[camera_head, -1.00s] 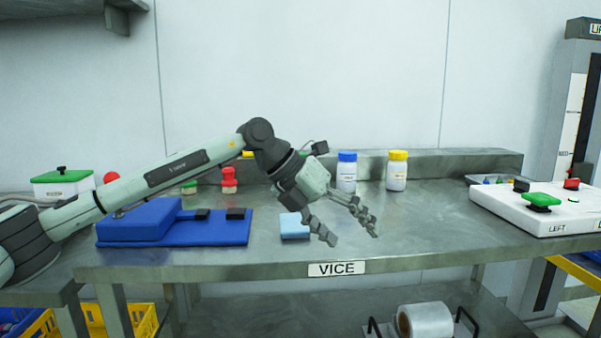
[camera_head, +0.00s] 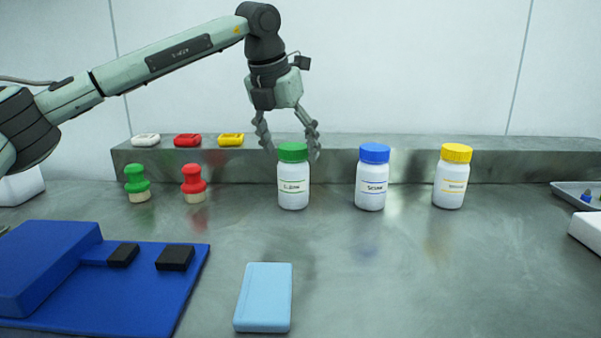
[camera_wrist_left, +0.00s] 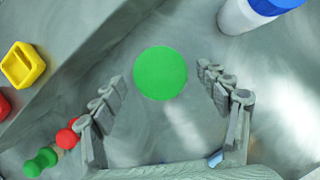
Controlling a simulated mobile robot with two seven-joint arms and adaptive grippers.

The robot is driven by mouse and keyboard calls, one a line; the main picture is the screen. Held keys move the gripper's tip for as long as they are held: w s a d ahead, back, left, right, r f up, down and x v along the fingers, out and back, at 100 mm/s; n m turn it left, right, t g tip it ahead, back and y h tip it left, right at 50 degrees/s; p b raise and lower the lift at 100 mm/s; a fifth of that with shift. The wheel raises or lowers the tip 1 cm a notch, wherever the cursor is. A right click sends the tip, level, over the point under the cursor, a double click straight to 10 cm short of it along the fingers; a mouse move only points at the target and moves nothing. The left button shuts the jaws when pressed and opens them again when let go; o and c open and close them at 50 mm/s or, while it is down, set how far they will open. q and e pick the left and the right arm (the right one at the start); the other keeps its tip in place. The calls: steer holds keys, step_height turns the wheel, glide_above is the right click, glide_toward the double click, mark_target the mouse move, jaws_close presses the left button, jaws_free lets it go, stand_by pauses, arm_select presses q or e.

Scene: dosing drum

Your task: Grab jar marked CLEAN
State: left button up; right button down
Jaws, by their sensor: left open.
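Three white jars stand upright in a row on the metal bench: one with a green lid (camera_head: 293,183), one with a blue lid (camera_head: 371,180) and one with a yellow lid (camera_head: 452,178). Their label words are too small to read surely. My left gripper (camera_head: 291,150) points down at the green-lidded jar, open, with a finger on either side of its lid. In the left wrist view the round green lid (camera_wrist_left: 160,73) lies between the spread fingers, with gaps at both sides. The blue-lidded jar (camera_wrist_left: 245,14) shows at the upper right. My right gripper is not in view.
Green (camera_head: 137,183) and red (camera_head: 193,183) knobbed stamps stand left of the jars. White, red and yellow pieces lie on the ledge (camera_head: 420,165) behind. A blue mat (camera_head: 150,285) and light-blue block (camera_head: 263,298) are in front. Bench between block and jars is clear.

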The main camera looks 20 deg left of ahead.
mark_target(297, 175)
arm_select(q)
steer(key=shift+w+f, duration=0.15)
steer(key=shift+f, duration=0.35)
steer(key=p+x, duration=0.1)
steer(key=x, duration=0.4)
steer(key=shift+d+f, duration=0.15)
steer(key=shift+f, duration=0.1)
steer(key=shift+w+f, duration=0.1)
steer(key=shift+f, duration=0.35)
steer(key=c, duration=1.3)
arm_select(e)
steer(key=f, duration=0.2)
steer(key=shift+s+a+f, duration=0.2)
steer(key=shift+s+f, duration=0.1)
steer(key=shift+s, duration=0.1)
